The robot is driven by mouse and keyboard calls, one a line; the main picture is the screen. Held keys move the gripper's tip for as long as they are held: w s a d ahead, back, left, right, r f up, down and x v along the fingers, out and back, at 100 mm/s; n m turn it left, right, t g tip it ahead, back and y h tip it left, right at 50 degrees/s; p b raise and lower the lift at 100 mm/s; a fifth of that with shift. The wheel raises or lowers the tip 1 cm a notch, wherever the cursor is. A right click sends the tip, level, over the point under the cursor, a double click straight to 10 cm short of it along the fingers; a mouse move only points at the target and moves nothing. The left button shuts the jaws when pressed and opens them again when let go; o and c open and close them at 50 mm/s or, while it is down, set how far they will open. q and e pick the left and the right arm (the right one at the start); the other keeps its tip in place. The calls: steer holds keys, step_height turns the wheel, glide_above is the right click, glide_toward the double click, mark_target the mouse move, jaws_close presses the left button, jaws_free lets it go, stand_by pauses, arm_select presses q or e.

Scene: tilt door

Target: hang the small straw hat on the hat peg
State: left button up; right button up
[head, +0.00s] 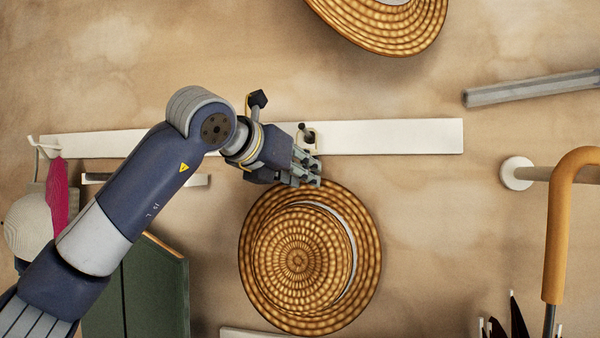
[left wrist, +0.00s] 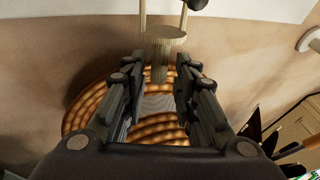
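The small straw hat (head: 297,262) is upright against the wall, crown facing out, just below the white rail; it also shows behind the fingers in the left wrist view (left wrist: 90,105). My left gripper (head: 308,178) is at the hat's upper brim. In the left wrist view its fingers (left wrist: 160,82) are apart, with a gap between them. A pale wooden peg (left wrist: 163,42) with a round end shows at the far end of this gap, above the hat. My right gripper is not in view.
The white rail (head: 400,136) runs across the wall. Another straw hat (head: 385,22) is at the top. A grey bar (head: 530,88), an orange cane handle (head: 555,220) and a round white mount (head: 516,173) are at right. A pale hat (head: 32,225) and green panel (head: 150,290) are at left.

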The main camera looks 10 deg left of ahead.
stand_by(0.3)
arm_select(q)
steer(key=v, duration=1.2)
